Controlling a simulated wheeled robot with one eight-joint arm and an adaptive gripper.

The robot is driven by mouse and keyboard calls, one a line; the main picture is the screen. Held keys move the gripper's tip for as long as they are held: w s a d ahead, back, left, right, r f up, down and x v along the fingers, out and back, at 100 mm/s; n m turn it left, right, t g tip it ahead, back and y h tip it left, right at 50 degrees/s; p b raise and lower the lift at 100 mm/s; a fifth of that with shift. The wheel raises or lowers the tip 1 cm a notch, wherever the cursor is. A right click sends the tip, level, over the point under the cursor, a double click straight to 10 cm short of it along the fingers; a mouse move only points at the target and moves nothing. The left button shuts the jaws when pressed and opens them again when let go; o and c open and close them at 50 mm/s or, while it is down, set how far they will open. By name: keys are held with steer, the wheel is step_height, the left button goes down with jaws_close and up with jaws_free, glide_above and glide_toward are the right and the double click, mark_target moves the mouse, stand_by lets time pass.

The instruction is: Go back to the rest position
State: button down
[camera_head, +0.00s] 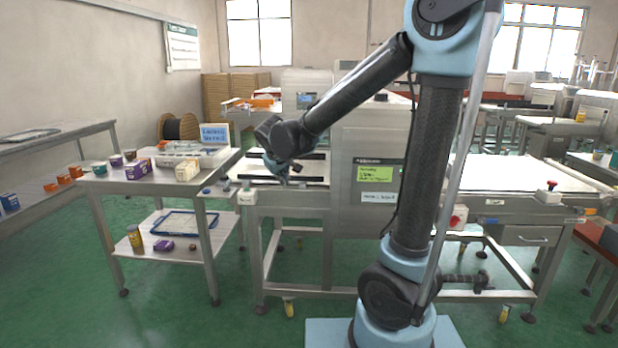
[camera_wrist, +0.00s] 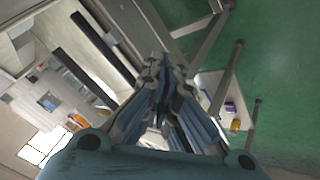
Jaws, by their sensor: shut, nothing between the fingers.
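My gripper (camera_head: 284,178) is at the end of my arm, over the left end of the metal detector's infeed conveyor (camera_head: 262,166) in the head view. It looks small and dark there. In the wrist view the fingers of my gripper (camera_wrist: 163,98) are together, with nothing between them. The metal detector (camera_head: 368,140) is a large grey housing behind my arm, with a green label and a white label on its front. My arm hides part of it.
A side table (camera_head: 205,182) at left holds cups, boxes and a device with a screen (camera_head: 214,134). Its lower shelf holds a blue-rimmed tray (camera_head: 184,223), a yellow can (camera_head: 135,237) and a purple item. The outfeed conveyor (camera_head: 520,175) is right. Green floor is open at left front.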

steer(key=s+d+f+m+g, duration=0.1)
steer(key=s+d+m, duration=0.1)
steer(key=s+d, duration=0.6)
steer(key=s+d+f+m+g, duration=0.1)
steer(key=s+d+m+g, duration=0.15)
steer(key=d, duration=0.95)
steer(key=s+d+f+m+g, duration=0.1)
steer(key=s+d+f, duration=0.3)
steer(key=s, duration=0.5)
steer(key=s+d+f+m, duration=0.2)
steer(key=s+d+f, duration=0.2)
steer(key=s, duration=0.6)
steer(key=shift+d+f+g+y, duration=0.25)
steer(key=shift+f+g+y, duration=0.05)
steer(key=shift+g, duration=0.05)
steer(key=shift+w+f, duration=0.2)
steer(key=shift+w, duration=0.2)
